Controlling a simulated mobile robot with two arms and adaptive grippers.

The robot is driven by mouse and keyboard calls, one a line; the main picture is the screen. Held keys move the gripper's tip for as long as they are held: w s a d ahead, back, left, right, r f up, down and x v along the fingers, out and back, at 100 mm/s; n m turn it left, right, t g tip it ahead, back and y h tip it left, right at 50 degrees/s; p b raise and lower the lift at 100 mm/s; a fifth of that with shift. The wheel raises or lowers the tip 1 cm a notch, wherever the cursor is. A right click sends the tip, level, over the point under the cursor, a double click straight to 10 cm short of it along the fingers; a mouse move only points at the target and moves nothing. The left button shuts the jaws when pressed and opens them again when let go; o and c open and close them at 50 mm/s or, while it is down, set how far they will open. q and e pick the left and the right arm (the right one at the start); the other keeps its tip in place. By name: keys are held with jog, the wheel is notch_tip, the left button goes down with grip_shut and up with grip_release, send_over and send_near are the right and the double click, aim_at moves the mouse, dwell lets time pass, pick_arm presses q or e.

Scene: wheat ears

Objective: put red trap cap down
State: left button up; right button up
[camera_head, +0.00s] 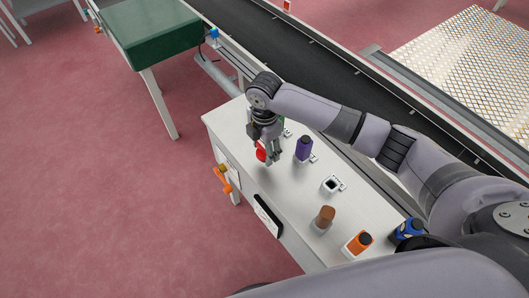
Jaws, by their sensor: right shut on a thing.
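The red trap cap (261,154) shows as a small red shape at the fingers of my right gripper (268,150), near the far left part of a white bench top (243,134). The gripper points down and is shut on it. The fingers and the arm hide part of the cap. I cannot tell whether the cap touches the bench or hangs just above it. My left gripper is not in view.
A purple-capped item (304,148), an empty square holder (333,184), a brown-capped item (324,217), an orange-capped item (359,242) and a blue item (409,229) stand on the bench. A dark conveyor (330,62) runs behind. A green-topped table (150,33) stands far left.

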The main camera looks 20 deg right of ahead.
aim_at(264, 154)
jog(key=shift+f, duration=1.5)
jog(key=shift+f, duration=0.15)
jog(key=o, duration=1.6)
jog(key=shift+c, duration=0.2)
notch_tip(264, 154, up, 12)
jog(key=shift+r+b, duration=0.2)
jog(key=shift+b, duration=0.25)
jog(key=shift+f, duration=0.1)
